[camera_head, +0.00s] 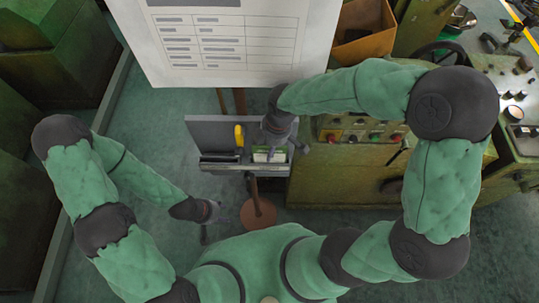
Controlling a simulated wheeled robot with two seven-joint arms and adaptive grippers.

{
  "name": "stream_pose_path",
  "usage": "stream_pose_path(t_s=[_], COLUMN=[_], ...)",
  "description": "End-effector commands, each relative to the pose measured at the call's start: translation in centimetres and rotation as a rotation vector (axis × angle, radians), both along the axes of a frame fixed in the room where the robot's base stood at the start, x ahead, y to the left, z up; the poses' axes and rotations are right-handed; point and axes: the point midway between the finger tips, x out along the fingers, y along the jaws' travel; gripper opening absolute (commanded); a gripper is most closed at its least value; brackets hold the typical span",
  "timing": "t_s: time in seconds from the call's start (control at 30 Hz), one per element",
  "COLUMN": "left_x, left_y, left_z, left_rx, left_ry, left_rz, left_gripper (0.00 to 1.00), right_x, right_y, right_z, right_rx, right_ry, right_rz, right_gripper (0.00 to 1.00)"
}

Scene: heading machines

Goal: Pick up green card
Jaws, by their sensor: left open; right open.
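A green card (264,157) sits in the small metal tray (210,131) below the white board, and only part of it shows. My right gripper (276,150) is at the tray, pointing down right over the card, and hides part of it. Its jaws are open, and I cannot tell whether they touch the card. My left gripper (206,232) is open and empty, low over the floor to the left of the stand.
A white board (238,50) with a printed table stands above the tray. A green machine with a button panel (362,130) stands close on the right. An orange-brown bin (363,45) is behind. The stand has a round brown base (258,214).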

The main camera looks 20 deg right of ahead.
Motion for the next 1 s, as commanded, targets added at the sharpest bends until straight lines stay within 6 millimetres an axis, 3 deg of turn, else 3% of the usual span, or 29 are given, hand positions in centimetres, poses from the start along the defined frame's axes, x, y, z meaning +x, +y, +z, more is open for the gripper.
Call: stream_pose_path(t_s=[1.0], left_x=[0.02], left_y=[0.00], left_z=[-0.43], left_rx=[0.000], left_ry=[0.000], left_rz=[0.000], left_gripper=[0.52], right_x=[0.00], right_y=[0.03], right_z=[-0.80], right_rx=[0.000], right_ry=[0.000], right_rz=[0.000], right_gripper=[0.46])
